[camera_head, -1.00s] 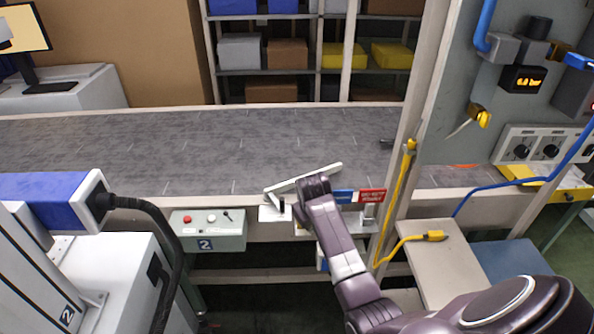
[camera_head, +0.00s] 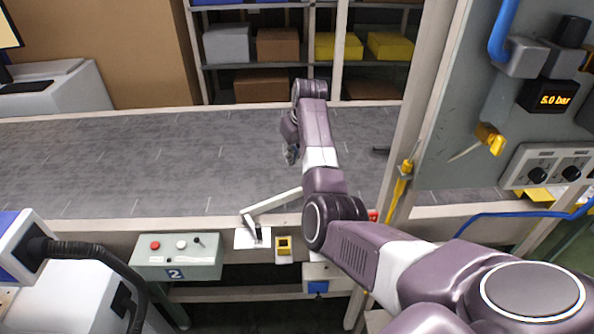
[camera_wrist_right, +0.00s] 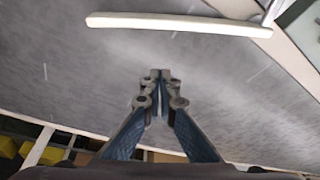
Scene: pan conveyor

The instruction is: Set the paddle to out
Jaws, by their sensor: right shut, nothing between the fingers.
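The paddle (camera_head: 272,202) is a white bar that starts at a bracket on a white plate (camera_head: 246,239) at the belt's near edge. It slants up and right over the grey conveyor belt (camera_head: 120,168). My right arm hides its far end in the head view. In the right wrist view, the paddle (camera_wrist_right: 180,23) is a long pale bar beyond the fingertips. My right gripper (camera_head: 290,157) is over the belt, on the far side of the paddle and apart from it. Its fingers (camera_wrist_right: 161,76) are together and empty. My left gripper is out of view.
A control box (camera_head: 178,257) with buttons is left of the paddle's bracket. A small yellow-framed part (camera_head: 283,246) is right of it. An upright post (camera_head: 425,110) and a grey panel (camera_head: 480,140) stand on the right. The left part of the belt is clear.

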